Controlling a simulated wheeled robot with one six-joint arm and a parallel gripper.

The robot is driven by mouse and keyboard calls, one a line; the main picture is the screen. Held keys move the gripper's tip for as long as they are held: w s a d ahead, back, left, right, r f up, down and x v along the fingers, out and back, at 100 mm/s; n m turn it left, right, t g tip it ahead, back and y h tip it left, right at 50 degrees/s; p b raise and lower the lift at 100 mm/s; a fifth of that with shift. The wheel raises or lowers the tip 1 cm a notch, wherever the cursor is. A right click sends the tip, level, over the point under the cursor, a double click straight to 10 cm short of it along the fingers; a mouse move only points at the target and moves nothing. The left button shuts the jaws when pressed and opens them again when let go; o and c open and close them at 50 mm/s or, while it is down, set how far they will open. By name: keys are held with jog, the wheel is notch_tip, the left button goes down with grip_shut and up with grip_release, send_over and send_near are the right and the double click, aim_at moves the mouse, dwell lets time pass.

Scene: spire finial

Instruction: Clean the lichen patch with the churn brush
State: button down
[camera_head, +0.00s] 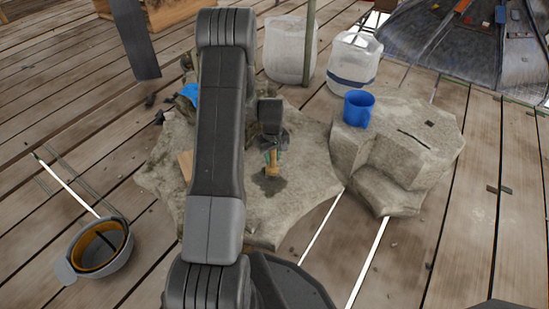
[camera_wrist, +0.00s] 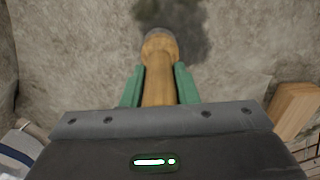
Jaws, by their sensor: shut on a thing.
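My gripper (camera_wrist: 160,88) is shut on the wooden handle of the churn brush (camera_wrist: 158,52), with a green finger on each side. In the head view the brush (camera_head: 271,168) shows below my gripper (camera_head: 271,150), over the stone slab. Its lower end is at a dark patch (camera_wrist: 190,22), which looks like the lichen patch; it also shows in the head view (camera_head: 268,185). I cannot tell whether the bristles touch the stone. Part of the patch is hidden by the brush.
A blue mug (camera_head: 359,109) stands on a stepped stone block (camera_head: 405,140) at right. White containers (camera_head: 290,50) (camera_head: 353,62) stand behind. A wooden block (camera_wrist: 292,112) lies near my gripper. My arm hides the slab's middle.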

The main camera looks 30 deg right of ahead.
jog(key=shift+w+a, duration=0.25)
jog(key=shift+w, duration=0.65)
jog(key=shift+w, duration=0.1)
jog(key=w, duration=0.2)
jog(key=shift+w+a, duration=0.35)
jog(key=shift+a, duration=0.05)
jog(key=shift+r, duration=0.1)
notch_tip(320, 180, up, 7)
jog(key=p, duration=0.4)
